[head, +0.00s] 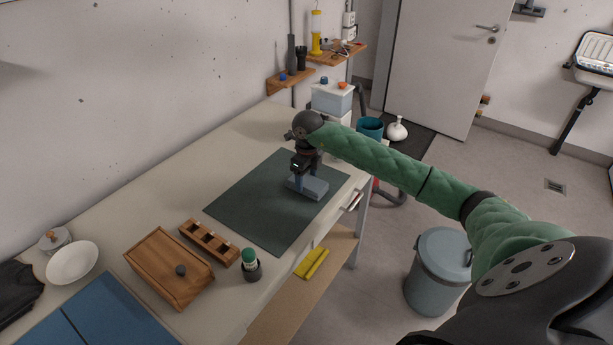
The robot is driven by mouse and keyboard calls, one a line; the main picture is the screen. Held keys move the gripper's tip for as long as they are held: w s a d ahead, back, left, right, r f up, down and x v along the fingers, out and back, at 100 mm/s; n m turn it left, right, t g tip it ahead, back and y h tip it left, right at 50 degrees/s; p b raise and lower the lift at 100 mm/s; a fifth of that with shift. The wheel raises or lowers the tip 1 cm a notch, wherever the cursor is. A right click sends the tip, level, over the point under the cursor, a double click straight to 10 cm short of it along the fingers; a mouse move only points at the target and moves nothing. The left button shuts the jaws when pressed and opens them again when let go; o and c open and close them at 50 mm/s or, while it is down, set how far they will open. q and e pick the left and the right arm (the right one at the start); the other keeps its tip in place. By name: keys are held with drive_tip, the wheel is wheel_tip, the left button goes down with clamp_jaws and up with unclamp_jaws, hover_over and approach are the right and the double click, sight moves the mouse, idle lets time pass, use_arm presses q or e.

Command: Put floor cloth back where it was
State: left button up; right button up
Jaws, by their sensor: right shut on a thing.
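My right gripper (302,168) points down over the dark green mat (243,217) on the workbench. It is shut on a blue-grey thing (312,187) with a raised part and a flat part, low at the mat's far right portion. I cannot tell whether it touches the mat, nor whether it is the floor cloth. A yellow folded thing (312,263), perhaps a cloth, lies on the lower shelf under the bench's front edge. My left gripper is out of view.
On the bench (130,200) stand a wooden box (168,268), a wooden holder (209,241), a green-capped jar (250,264) and a white bowl (72,263). A white-and-blue container (332,98) stands behind the gripper. A lidded bin (438,270) stands on the floor.

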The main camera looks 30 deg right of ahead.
sight(307, 180)
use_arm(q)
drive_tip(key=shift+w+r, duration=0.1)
use_arm(e)
drive_tip(key=shift+f, duration=0.15)
drive_tip(key=o, duration=0.9)
drive_tip(key=shift+o, duration=0.2)
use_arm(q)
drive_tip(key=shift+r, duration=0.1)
use_arm(e)
drive_tip(key=shift+r, duration=0.3)
drive_tip(key=shift+r+b, duration=0.25)
drive_tip(key=shift+b, duration=0.1)
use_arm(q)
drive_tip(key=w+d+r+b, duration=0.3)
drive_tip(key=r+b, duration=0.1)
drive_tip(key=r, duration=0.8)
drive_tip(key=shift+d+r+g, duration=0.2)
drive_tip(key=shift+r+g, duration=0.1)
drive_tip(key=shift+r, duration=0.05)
use_arm(e)
wheel_tip(307, 180, up, 11)
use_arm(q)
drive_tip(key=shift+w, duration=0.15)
use_arm(e)
drive_tip(key=shift+s+d, duration=0.1)
